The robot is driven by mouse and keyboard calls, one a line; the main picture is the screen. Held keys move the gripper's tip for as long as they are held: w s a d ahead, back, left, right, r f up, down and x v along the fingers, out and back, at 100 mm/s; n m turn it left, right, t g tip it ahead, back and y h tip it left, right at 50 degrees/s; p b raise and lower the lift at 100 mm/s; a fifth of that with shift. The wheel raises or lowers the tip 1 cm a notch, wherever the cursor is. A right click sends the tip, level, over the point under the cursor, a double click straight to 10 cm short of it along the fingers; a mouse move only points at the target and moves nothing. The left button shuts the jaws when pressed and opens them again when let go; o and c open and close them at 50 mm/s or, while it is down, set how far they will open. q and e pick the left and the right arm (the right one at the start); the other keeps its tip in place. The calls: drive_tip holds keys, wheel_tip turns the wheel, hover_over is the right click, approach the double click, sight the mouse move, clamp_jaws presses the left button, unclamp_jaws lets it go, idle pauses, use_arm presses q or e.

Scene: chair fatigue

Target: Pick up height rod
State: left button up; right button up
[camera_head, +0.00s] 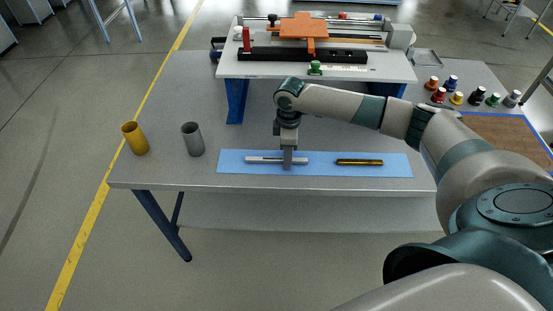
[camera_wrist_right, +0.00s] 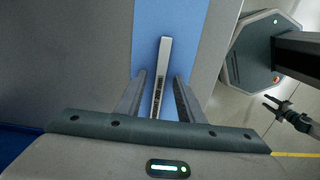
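A silver rod (camera_head: 262,160) lies flat on a blue mat (camera_head: 225,168) at the front of the table. A gold rod (camera_head: 360,162) lies to its right on the same mat. The task's height rod is not labelled. My right gripper (camera_head: 288,164) points down over the silver rod and hides part of it. In the right wrist view, the silver rod (camera_wrist_right: 161,70) runs between the fingers of my right gripper (camera_wrist_right: 160,92), with a gap on each side. The gripper is open there. My left gripper is not seen in the head view.
A gold cup (camera_head: 135,139) and a grey cup (camera_head: 193,140) stand on the table at left. A white machine (camera_head: 390,70) with an orange carriage (camera_head: 303,28) stands behind the mat. Several small coloured jars (camera_head: 457,98) stand at right, near a brown board (camera_head: 510,135).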

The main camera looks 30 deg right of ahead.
clamp_jaws()
drive_tip(key=shift+r, duration=0.15)
drive_tip(key=shift+r+b, duration=0.4)
drive_tip(key=shift+r, duration=0.1)
wheel_tip(320, 180, up, 2)
drive_tip(key=shift+w+r+b, duration=0.1)
drive_tip(key=shift+b, duration=0.45)
drive_tip(key=s+d+r+b, duration=0.3)
drive_tip(key=s+d+r, duration=0.4)
drive_tip(key=s, duration=0.2)
drive_tip(key=shift+s+d+r, duration=0.15)
drive_tip(key=shift+r, duration=0.15)
